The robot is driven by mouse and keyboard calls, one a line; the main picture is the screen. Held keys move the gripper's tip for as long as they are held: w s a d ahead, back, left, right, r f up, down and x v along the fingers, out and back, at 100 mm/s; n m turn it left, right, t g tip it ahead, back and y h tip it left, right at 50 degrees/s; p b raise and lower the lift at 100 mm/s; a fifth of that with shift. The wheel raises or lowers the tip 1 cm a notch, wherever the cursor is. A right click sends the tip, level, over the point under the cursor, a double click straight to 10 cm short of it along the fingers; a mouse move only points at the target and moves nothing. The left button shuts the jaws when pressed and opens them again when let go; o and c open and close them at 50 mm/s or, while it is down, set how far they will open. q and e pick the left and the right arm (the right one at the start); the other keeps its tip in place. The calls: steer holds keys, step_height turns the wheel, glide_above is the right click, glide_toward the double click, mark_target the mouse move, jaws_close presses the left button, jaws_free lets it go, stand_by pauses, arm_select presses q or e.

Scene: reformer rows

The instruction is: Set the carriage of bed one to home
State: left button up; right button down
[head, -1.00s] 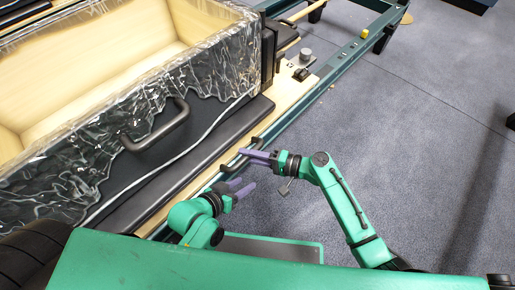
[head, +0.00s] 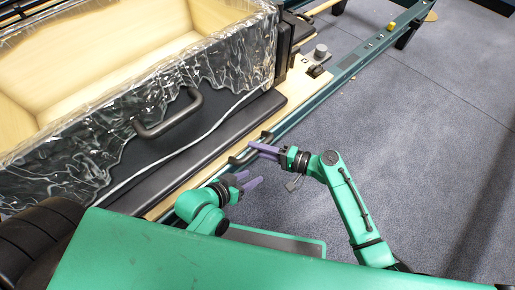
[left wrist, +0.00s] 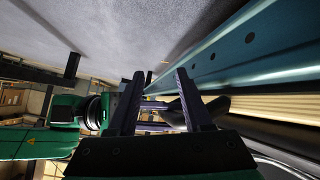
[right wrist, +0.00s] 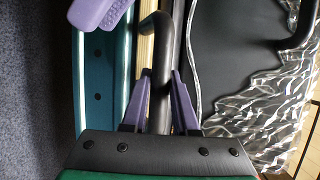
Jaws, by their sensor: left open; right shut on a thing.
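Bed one's carriage (head: 187,163) is a flat black padded platform with a wooden edge strip, bearing a large plastic-wrapped wooden box (head: 60,140). A black bar handle (head: 238,158) stands along its near right side; it also shows in the right wrist view (right wrist: 160,65). My right gripper (head: 260,148), the upper one, is shut on this bar, with a finger on either side in the right wrist view (right wrist: 160,78). My left gripper (head: 253,181) is open and empty just below, beside the rail; its spread fingers show in the left wrist view (left wrist: 158,76).
The teal frame rail (head: 345,66) runs alongside the carriage towards the upper right. A grey knob (head: 320,52) stands on the wooden end beyond the box. Another black handle (head: 167,115) is on the box side. The grey floor (head: 420,130) to the right is clear.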

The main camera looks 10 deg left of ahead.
steer(key=shift+s+a, duration=0.2)
steer(key=shift+s, duration=0.1)
steer(key=c, duration=0.7)
jaws_free()
arm_select(q)
steer(key=shift+a, duration=0.1)
arm_select(e)
steer(key=shift+w, duration=0.15)
steer(key=shift+d, duration=0.15)
arm_select(q)
steer(key=a+g, duration=0.1)
steer(key=s+a+r+g+y+p, duration=0.1)
steer(key=a, duration=0.1)
steer(key=a+r+g+y+p, duration=0.1)
steer(key=shift+s+a, duration=0.15)
steer(key=shift+a, duration=0.1)
arm_select(e)
steer(key=v, duration=1.4)
steer(key=shift+d, duration=0.15)
